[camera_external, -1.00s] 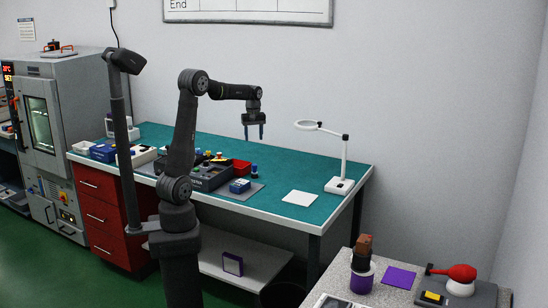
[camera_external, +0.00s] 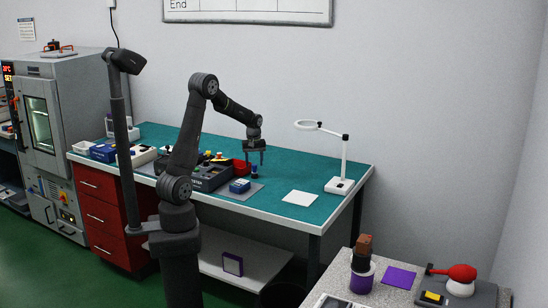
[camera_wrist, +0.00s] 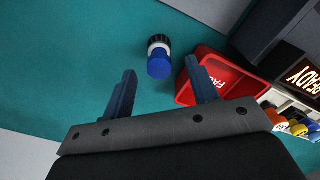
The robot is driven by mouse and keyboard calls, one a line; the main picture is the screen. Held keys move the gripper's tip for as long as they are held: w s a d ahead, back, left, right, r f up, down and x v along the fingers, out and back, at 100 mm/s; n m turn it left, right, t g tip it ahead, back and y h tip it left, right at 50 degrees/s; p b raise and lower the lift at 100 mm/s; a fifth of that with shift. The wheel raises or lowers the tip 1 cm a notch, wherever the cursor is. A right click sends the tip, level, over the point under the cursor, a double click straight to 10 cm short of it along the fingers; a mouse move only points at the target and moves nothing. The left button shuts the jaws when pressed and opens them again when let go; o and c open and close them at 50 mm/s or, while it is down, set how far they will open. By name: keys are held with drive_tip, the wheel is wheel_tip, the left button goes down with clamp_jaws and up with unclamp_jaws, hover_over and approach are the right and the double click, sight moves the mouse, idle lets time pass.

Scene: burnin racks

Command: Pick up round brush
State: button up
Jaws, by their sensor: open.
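The round brush (camera_wrist: 159,60) looks like a short blue cylinder with a white band and a dark bristle end. It stands on the teal bench mat, seen from above in the wrist view. In the external view the brush (camera_external: 254,172) is small and just below my gripper. My gripper (camera_external: 254,161) is open and empty, pointing down above the brush. In the wrist view the brush lies beyond and between the two fingers of my gripper (camera_wrist: 160,78), not touching them.
A red bin (camera_wrist: 225,78) with white lettering stands close to the right of the brush, by the right finger. Dark equipment (camera_wrist: 265,30) with a lit READY display lies further right. A blue box (camera_external: 240,186) and a white magnifier lamp (camera_external: 340,185) are on the bench. The mat left of the brush is clear.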

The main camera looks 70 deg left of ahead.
sight(254, 165)
wheel_tip(254, 165, down, 5)
drive_tip(key=shift+r, duration=0.2)
drive_tip(key=shift+c, duration=0.2)
drive_tip(key=c, duration=1)
drive_tip(key=shift+r, duration=0.2)
